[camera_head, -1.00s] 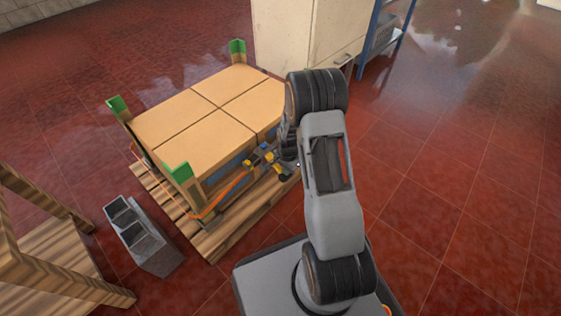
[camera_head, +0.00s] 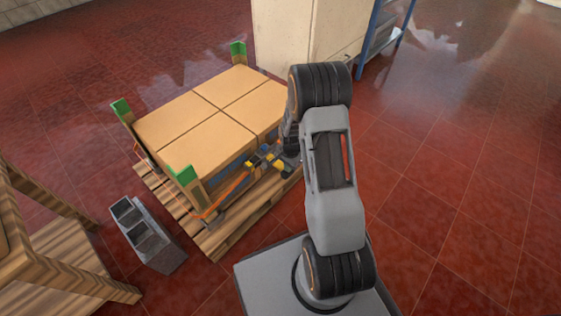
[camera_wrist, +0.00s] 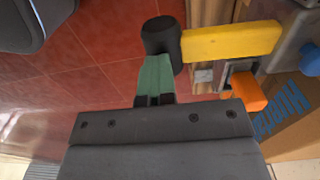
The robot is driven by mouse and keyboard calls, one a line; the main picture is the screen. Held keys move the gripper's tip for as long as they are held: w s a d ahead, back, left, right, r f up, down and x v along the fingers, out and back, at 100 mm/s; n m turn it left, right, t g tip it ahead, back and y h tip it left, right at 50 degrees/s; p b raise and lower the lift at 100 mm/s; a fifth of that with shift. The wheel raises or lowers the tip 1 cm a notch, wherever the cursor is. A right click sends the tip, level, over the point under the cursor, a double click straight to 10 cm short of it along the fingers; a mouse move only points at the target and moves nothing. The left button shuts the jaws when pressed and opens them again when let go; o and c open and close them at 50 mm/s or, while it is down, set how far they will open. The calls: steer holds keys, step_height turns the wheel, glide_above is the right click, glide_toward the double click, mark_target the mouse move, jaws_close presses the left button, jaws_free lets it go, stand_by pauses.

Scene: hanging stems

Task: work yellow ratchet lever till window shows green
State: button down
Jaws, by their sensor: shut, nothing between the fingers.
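The yellow ratchet lever (camera_wrist: 230,42) lies across the upper right of the wrist view, with a black knob (camera_wrist: 162,38) on its left end. My gripper (camera_wrist: 158,68) is shut and empty. Its green fingers are together just below the knob; I cannot tell whether they touch it. The grey ratchet body (camera_wrist: 285,20) is partly in view at the right, with an orange part (camera_wrist: 248,92) below the lever. In the head view the yellow lever (camera_head: 276,167) is small beside the load, and my arm hides part of that area. No indicator window can be made out.
Cardboard boxes (camera_head: 207,108) stand on a wooden pallet (camera_head: 228,236) with green-topped corner posts. An orange strap (camera_head: 232,188) runs along the side. A grey block (camera_head: 148,235) and a wooden stand (camera_head: 70,250) are at the left. A cabinet (camera_head: 300,35) stands behind. Floor at right is clear.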

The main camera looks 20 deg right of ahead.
steer(key=shift+f, duration=0.1)
steer(key=shift+w+a+f+b, duration=0.1)
steer(key=shift+w+f+b, duration=0.1)
steer(key=shift+f+b, duration=1.05)
steer(key=shift+f, duration=0.15)
steer(key=shift+w+f, duration=0.1)
steer(key=shift+w+a+f+b, duration=0.2)
steer(key=shift+f+b, duration=0.2)
steer(key=shift+f, duration=0.15)
steer(key=shift+r, duration=0.1)
